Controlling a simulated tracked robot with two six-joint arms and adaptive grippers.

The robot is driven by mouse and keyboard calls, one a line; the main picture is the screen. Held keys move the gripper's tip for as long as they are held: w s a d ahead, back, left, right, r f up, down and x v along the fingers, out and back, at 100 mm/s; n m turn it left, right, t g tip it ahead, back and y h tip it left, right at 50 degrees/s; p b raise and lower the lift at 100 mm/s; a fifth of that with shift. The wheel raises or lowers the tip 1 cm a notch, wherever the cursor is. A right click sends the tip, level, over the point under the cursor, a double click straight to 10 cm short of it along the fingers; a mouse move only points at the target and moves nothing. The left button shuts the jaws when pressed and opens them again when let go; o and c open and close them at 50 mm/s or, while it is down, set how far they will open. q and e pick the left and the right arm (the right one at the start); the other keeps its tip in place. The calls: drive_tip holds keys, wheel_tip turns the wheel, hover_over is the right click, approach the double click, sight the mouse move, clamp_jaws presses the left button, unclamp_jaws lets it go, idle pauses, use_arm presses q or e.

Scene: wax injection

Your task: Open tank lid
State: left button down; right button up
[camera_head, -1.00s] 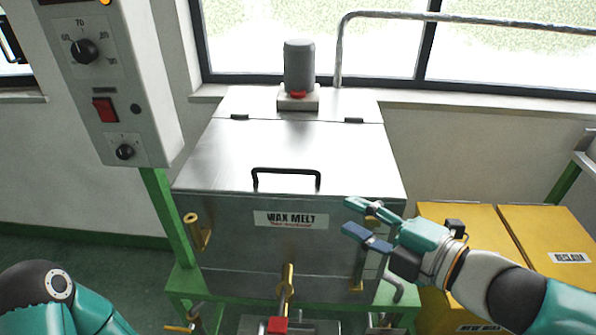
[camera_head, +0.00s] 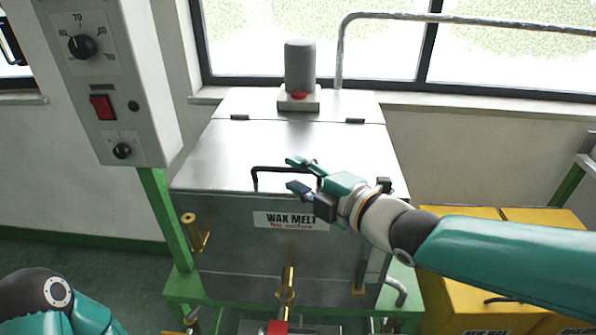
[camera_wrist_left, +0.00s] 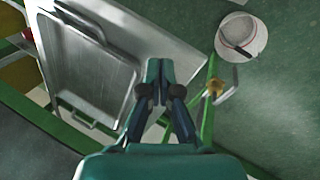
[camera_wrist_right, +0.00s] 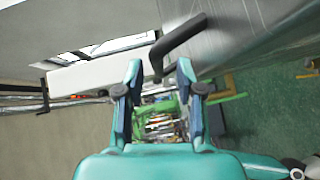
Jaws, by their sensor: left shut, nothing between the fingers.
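The wax melt tank's metal lid (camera_head: 290,150) lies closed, hinged at the back. Its black bar handle (camera_head: 270,169) runs along the front edge. My right gripper (camera_head: 292,174) is open at the right part of the handle, its fingers pointing left. In the right wrist view the handle (camera_wrist_right: 182,44) shows just ahead of the open fingertips (camera_wrist_right: 160,70); I cannot tell whether they touch it. In the left wrist view my left gripper (camera_wrist_left: 160,66) has its fingers together and empty, away from the lid. In the head view only the left arm shows, at bottom left.
A grey motor (camera_head: 299,66) stands at the back of the tank top. A control box (camera_head: 110,90) hangs at the left. Yellow bins (camera_head: 450,290) stand at the right. A brass valve (camera_head: 287,285) sticks out at the tank's front. A metal tray (camera_wrist_left: 85,65) shows in the left wrist view.

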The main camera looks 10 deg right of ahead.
drive_tip(key=shift+x, duration=1.15)
clamp_jaws()
